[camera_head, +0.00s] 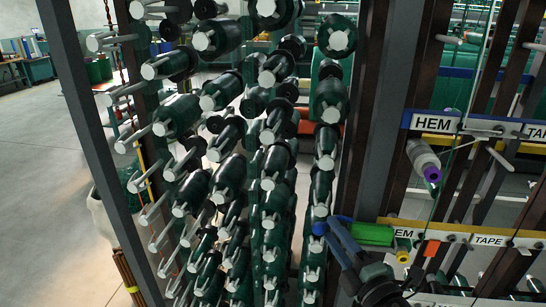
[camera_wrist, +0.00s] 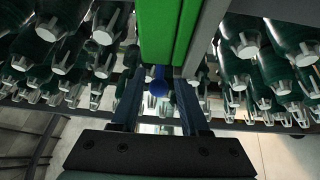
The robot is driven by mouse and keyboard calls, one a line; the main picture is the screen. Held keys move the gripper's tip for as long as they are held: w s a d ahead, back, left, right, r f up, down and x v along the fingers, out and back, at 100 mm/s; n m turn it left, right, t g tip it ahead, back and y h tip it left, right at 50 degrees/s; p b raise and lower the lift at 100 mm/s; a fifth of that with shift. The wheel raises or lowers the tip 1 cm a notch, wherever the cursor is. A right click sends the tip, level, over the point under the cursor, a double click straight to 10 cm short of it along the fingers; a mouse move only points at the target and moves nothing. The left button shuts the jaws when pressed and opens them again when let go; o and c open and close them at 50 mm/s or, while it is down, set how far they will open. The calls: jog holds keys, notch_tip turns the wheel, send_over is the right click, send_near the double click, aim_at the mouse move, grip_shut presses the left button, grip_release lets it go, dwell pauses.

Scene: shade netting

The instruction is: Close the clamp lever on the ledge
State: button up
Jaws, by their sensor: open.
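The clamp lever (camera_head: 338,219) appears in the head view as a short blue bar with a round blue end, at the left of a green block (camera_head: 373,234) on the lower ledge (camera_head: 455,236). In the wrist view the round blue end (camera_wrist: 158,88) shows between and beyond my fingers, below the large green block (camera_wrist: 160,30). My gripper (camera_head: 340,236) is open, its fingers close to the lever in the head view; it also shows in the wrist view (camera_wrist: 157,100). I cannot tell whether a finger touches the lever. My gripper hides part of the lever's surroundings.
Dark green rolls (camera_head: 273,165) on racks fill the space left of the ledge. A grey post (camera_head: 382,110) stands just above the lever. A yellow knob (camera_head: 403,256) and an orange piece (camera_head: 431,248) sit right of the green block.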

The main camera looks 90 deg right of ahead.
jog(key=b+v, duration=0.4)
jog(key=v, duration=0.8)
